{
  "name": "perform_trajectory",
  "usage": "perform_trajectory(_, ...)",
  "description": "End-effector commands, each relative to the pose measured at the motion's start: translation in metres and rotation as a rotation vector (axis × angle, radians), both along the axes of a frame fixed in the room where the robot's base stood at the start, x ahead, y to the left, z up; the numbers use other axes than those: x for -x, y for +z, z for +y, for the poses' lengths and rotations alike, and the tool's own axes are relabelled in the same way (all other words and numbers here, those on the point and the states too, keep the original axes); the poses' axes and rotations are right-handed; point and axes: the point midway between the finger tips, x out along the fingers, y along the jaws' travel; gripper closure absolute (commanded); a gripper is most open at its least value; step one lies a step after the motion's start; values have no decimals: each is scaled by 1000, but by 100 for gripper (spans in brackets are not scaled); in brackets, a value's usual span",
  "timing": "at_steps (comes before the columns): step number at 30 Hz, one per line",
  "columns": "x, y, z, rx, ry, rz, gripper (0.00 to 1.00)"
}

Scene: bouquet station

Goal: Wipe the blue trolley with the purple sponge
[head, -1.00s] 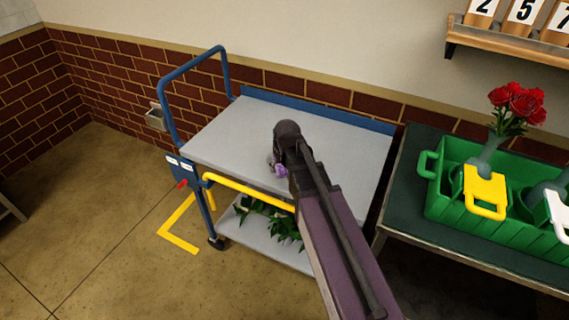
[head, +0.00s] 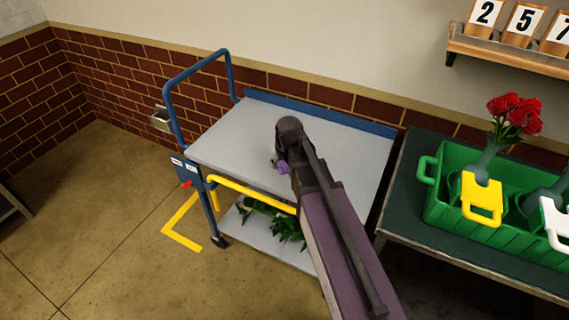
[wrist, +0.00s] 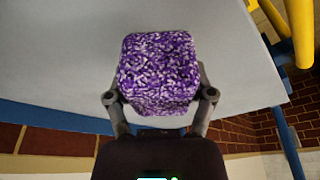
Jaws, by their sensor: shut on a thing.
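The blue trolley (head: 232,138) stands against the brick wall, with a bare pale grey top, a blue push handle at its left end and a yellow bar along its front. The purple sponge (wrist: 158,72) is a speckled block between the fingers of my gripper (wrist: 160,98), which is shut on it. In the head view the sponge (head: 282,167) shows only as a small purple patch beside my arm, over the trolley top. My arm hides part of the top. I cannot tell whether the sponge touches the surface.
Green leaves (head: 272,218) lie on the trolley's lower shelf. A dark table (head: 403,220) on the right bears a green crate (head: 455,217) with vases and red roses (head: 514,113). A numbered wooden shelf (head: 510,48) hangs above. Floor at the left is mostly clear.

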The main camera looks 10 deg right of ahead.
Motion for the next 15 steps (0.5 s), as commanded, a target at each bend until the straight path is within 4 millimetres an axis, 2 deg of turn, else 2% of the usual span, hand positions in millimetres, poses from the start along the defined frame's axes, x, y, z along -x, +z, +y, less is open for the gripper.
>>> perform_trajectory(1, 0, 8, 0, 0, 0, 0, 68)
perform_trajectory(7, 0, 22, 0, 0, 0, -1, 68)
perform_trajectory(15, 0, 27, 0, 1, 0, -1, 68)
